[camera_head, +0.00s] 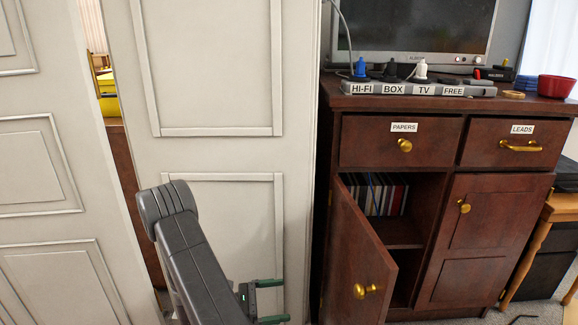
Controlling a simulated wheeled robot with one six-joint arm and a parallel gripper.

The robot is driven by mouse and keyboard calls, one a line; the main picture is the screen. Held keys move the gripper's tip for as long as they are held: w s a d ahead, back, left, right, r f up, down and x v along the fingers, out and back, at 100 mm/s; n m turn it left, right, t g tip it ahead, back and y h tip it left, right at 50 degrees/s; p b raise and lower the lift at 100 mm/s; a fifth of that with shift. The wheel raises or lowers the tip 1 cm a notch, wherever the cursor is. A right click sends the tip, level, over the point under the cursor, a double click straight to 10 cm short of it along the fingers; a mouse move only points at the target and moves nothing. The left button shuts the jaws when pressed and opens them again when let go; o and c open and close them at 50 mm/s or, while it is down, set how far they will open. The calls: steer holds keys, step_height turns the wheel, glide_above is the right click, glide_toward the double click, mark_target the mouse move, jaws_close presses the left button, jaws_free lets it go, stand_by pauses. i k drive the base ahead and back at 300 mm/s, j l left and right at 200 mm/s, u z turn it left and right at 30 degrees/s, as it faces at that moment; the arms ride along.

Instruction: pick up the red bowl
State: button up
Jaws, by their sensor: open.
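The red bowl (556,87) stands upright on the right end of the dark wooden cabinet's top (440,101). It looks empty, though its inside shows only a little. My gripper (272,301) is low in the picture, in front of the white panelled door, with its two green-edged fingers apart and nothing between them. It is well to the left of the bowl and far below it, not touching it.
A power strip (418,89) with several plugs and a television (414,30) stand on the cabinet. A tan ring (513,94) lies left of the bowl. The left cabinet door (357,262) hangs open toward me. White panelled doors (215,150) fill the left.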

mark_target(556, 88)
steer(key=l+u, duration=0.15)
steer(key=u, duration=0.3)
steer(key=l+u, duration=0.1)
steer(key=u, duration=0.3)
steer(key=k+l+u, duration=0.1)
steer(key=u, duration=0.35)
steer(key=l+u, duration=0.1)
steer(key=u, duration=0.35)
steer(key=k+u, duration=0.1)
steer(key=u, duration=0.3)
steer(key=k+u, duration=0.1)
steer(key=u, duration=0.35)
steer(key=k+l, duration=0.1)
steer(key=k, duration=0.2)
steer(key=z, duration=0.05)
